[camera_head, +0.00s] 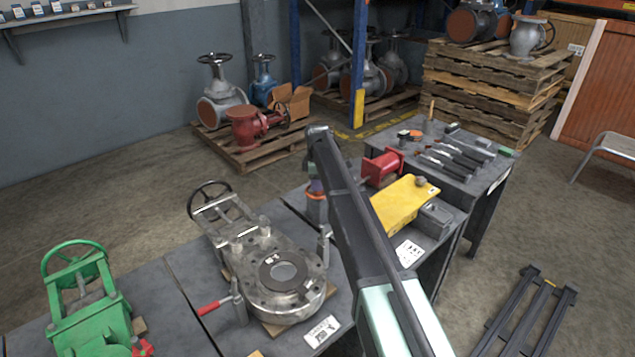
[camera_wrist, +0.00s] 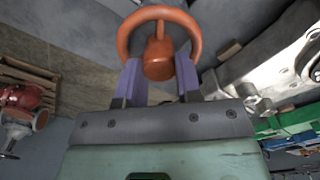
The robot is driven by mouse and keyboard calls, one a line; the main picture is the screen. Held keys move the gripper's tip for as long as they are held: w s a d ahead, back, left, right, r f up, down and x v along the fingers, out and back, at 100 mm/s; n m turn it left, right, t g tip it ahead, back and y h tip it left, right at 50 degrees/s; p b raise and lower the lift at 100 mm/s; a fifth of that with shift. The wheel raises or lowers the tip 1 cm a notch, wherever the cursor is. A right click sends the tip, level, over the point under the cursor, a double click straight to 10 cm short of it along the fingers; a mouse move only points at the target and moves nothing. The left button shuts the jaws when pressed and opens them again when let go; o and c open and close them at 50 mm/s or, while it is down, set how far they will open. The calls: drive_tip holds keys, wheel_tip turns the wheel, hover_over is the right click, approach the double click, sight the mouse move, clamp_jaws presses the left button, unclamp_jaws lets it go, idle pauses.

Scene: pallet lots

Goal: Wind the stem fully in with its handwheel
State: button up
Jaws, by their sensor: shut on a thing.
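An orange handwheel (camera_wrist: 197,38) shows at the top of the wrist view, with a thick round hub (camera_wrist: 158,66) at its centre. My gripper (camera_wrist: 159,75) has purple fingers on both sides of this hub and is shut on the handwheel there. In the head view my gripper (camera_head: 316,186) is mostly hidden behind my arm. Only a bit of purple and of the orange handwheel (camera_head: 315,196) shows beside the arm, at the bench's back edge. The stem and the body it belongs to cannot be made out.
A grey steel valve (camera_head: 240,260) with a dark handwheel lies clamped on the bench, left of my arm. A green valve (camera_head: 90,300) stands further left. A red flanged piece (camera_head: 382,167) and a yellow plate (camera_head: 402,203) are to the right.

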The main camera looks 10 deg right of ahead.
idle(0.3)
drive_tip(key=o, duration=0.9)
drive_tip(key=shift+o, duration=0.2)
wheel_tip(320, 180, up, 11)
drive_tip(key=p, duration=1.1)
drive_tip(key=shift+f, duration=0.15)
